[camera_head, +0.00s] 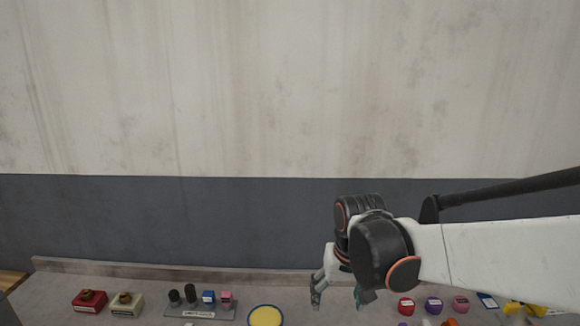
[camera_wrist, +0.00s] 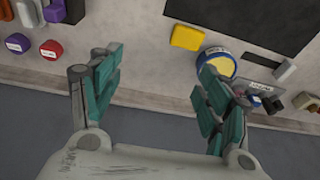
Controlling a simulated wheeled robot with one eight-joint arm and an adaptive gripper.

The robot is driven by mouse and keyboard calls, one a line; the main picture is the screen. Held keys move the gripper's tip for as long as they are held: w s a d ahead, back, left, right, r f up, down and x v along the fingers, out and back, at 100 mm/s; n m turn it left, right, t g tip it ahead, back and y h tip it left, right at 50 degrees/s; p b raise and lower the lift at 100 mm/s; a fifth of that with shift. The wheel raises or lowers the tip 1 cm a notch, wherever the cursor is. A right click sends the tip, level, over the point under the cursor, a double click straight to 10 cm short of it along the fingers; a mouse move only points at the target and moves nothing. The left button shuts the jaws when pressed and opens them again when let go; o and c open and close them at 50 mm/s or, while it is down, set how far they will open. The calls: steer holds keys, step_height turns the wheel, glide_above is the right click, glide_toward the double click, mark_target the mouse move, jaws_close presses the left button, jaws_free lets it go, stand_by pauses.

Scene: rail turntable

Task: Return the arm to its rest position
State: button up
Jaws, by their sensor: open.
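My gripper (camera_head: 338,292) hangs above the bench top, at the end of my arm, which reaches in from the right of the head view. In the wrist view my gripper (camera_wrist: 158,75) has its two teal-padded fingers wide apart with nothing between them. Bare bench surface shows between the fingers. A round turntable with a yellow top (camera_head: 266,316) lies on the bench to the left of my gripper in the head view. In the wrist view the turntable (camera_wrist: 217,62) shows behind the right finger, partly hidden by it.
A grey rack (camera_head: 199,312) with several small pieces stands left of the turntable. A red block (camera_head: 90,301) and a cream block (camera_head: 127,304) stand farther left. Several coloured items, including a red one (camera_head: 406,305), lie right of my gripper. A low ledge (camera_head: 180,273) runs along the wall.

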steer(key=s+d+r+t+b, duration=0.1)
steer(key=s+d, duration=0.3)
steer(key=s, duration=0.4)
steer(key=s+d+r+t+b, duration=0.1)
steer(key=s+d+t+b, duration=0.1)
steer(key=s+d, duration=0.3)
steer(key=s+t, duration=0.1)
steer(key=s, duration=0.2)
steer(key=shift+t, duration=0.3)
